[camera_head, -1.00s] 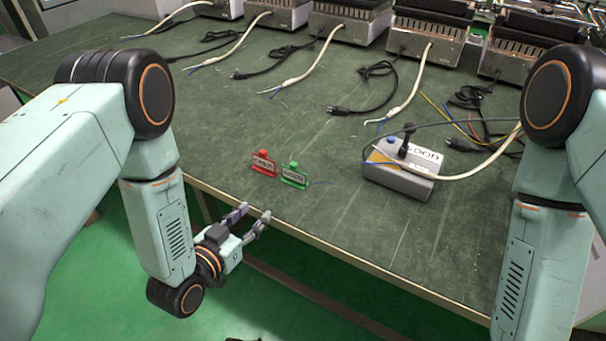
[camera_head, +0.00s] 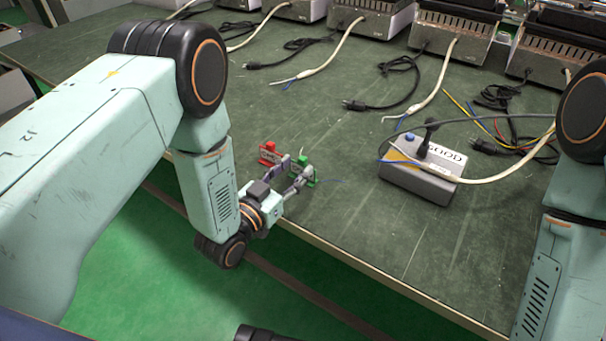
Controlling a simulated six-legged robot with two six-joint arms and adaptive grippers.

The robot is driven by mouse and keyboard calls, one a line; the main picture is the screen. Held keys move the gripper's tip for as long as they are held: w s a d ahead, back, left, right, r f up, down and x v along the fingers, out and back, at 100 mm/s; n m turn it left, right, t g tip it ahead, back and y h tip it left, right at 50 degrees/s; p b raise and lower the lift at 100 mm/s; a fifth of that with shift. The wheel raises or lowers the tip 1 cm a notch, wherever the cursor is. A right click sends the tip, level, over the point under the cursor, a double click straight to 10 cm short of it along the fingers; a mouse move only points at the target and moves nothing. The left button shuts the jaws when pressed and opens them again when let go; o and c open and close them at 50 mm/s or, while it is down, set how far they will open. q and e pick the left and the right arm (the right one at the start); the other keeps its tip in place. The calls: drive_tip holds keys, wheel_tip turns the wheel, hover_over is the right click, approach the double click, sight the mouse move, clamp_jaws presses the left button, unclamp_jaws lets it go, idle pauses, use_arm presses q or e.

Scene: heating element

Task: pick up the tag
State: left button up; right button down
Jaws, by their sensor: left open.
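Two small tags stand on the green table near its front edge. The red tag (camera_head: 268,153) is on the left, and the green tag (camera_head: 311,181) is just to its right. My left gripper (camera_head: 294,168) is open over the table edge, with its fingers reaching toward the tags. Its fingers cover much of the green tag, and one finger overlaps the right side of the red tag. I cannot tell whether the fingers touch either tag. My right arm (camera_head: 550,270) shows at the right, but its gripper is out of view.
A grey test box (camera_head: 420,182) with a black lever and a blue button stands to the right of the tags. Several heating units with cables line the back. The table's front edge (camera_head: 345,258) runs below the gripper. The table between the tags and the box is mostly clear.

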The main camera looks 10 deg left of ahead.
use_arm(q)
drive_tip(key=shift+x, duration=0.8)
drive_tip(key=shift+c, duration=0.3)
clamp_jaws()
